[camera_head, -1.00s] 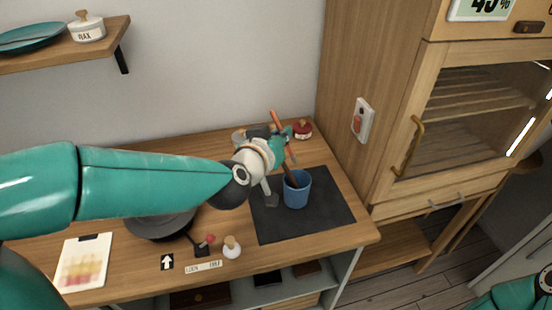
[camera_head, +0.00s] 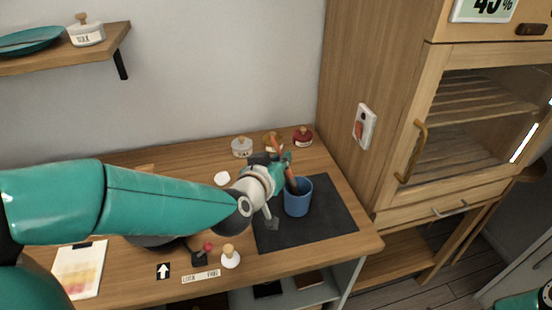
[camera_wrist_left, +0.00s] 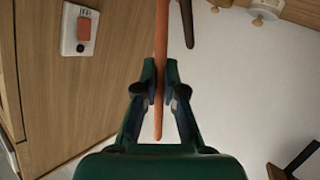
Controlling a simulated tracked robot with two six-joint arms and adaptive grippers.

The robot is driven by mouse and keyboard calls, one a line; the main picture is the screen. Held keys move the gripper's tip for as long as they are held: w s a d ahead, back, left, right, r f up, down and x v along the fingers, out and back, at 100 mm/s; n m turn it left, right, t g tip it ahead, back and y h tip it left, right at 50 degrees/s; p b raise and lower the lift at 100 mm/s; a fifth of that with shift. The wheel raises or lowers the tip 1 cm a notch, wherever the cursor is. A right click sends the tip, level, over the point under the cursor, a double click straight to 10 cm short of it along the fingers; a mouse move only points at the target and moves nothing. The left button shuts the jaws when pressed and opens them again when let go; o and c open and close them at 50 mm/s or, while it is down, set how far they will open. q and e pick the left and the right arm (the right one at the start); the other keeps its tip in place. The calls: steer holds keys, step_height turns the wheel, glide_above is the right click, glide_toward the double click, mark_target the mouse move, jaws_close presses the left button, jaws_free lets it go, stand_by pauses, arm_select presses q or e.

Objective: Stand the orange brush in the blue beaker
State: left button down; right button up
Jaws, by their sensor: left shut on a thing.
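The blue beaker (camera_head: 298,203) stands upright on a dark mat on the wooden counter. My left gripper (camera_head: 280,164) is just above and left of its rim. It is shut on the orange brush (camera_head: 277,146), which tilts a little in the head view. The left wrist view shows the brush's orange handle (camera_wrist_left: 161,40) pinched between the two fingertips (camera_wrist_left: 159,85). The brush's lower end is hidden, so I cannot tell whether it is inside the beaker. A dark brown handle (camera_wrist_left: 187,20) shows beside it. My right gripper is not in view.
The dark mat (camera_head: 335,218) has bare room right of the beaker. A white jar (camera_head: 241,148) and a red jar (camera_head: 303,137) stand behind. A white knobbed thing (camera_head: 230,258) and a chart (camera_head: 79,270) lie at the front. A tall wooden cabinet (camera_head: 365,60) rises at the right.

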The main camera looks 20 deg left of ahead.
arm_select(q)
steer(key=shift+f, duration=0.25)
steer(key=c, duration=1.3)
jaws_free()
steer(key=shift+r, duration=0.15)
steer(key=v, duration=0.8)
steer(key=p+v, duration=0.1)
steer(key=v, duration=0.3)
steer(key=shift+r, duration=0.45)
